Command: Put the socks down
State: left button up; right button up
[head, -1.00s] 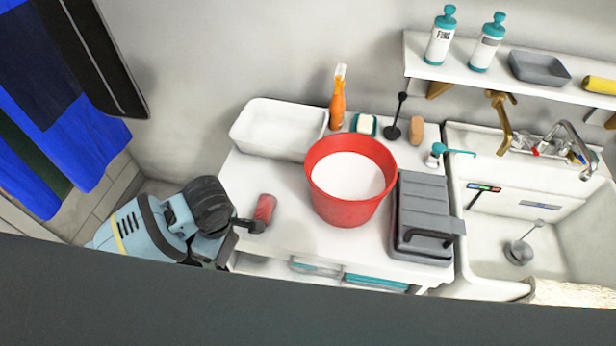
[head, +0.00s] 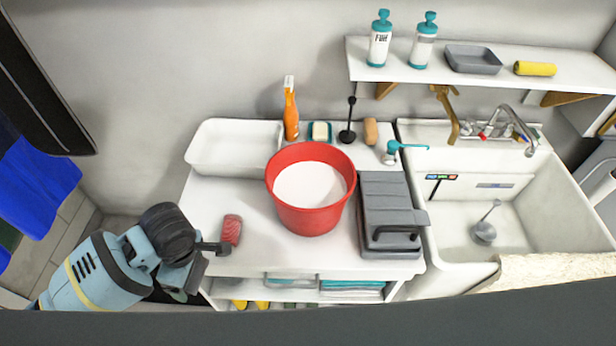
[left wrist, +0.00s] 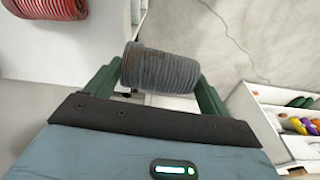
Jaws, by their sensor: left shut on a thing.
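My left gripper (head: 180,288) is at the left end of the white table. In the left wrist view it is shut on a grey ribbed roll of socks (left wrist: 160,70), held crosswise between its green fingers. In the head view my own wrist largely hides this roll. A red ribbed roll of socks (head: 231,229) lies on the table's left front part, just right of my left wrist. It also shows at the top left of the left wrist view (left wrist: 45,8). My right gripper is in neither view.
On the white table (head: 205,190) stand a red bucket (head: 310,220), a white tub (head: 215,165), an orange spray bottle (head: 290,115) and a grey case (head: 385,205). A sink (head: 540,215) is to the right. The lower shelf holds folded teal cloths (head: 350,288).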

pick_arm(q)
jog(key=w+r+m, duration=0.1)
jog(key=r+m, duration=0.1)
jog(key=w+d+r+m, duration=0.1)
jog(key=r+m, duration=0.1)
jog(key=r, duration=0.1)
jog(key=w+r+m+t, duration=0.1)
jog(key=r+m, duration=0.2)
jog(key=shift+w+d+r+h, duration=0.15)
jog(key=shift+w+d+h, duration=0.05)
jog(key=shift+w+h, duration=0.1)
notch_tip(320, 180, up, 9)
jog(key=d+m+h, duration=0.1)
jog(key=m, duration=0.8)
jog(key=shift+w, duration=0.35)
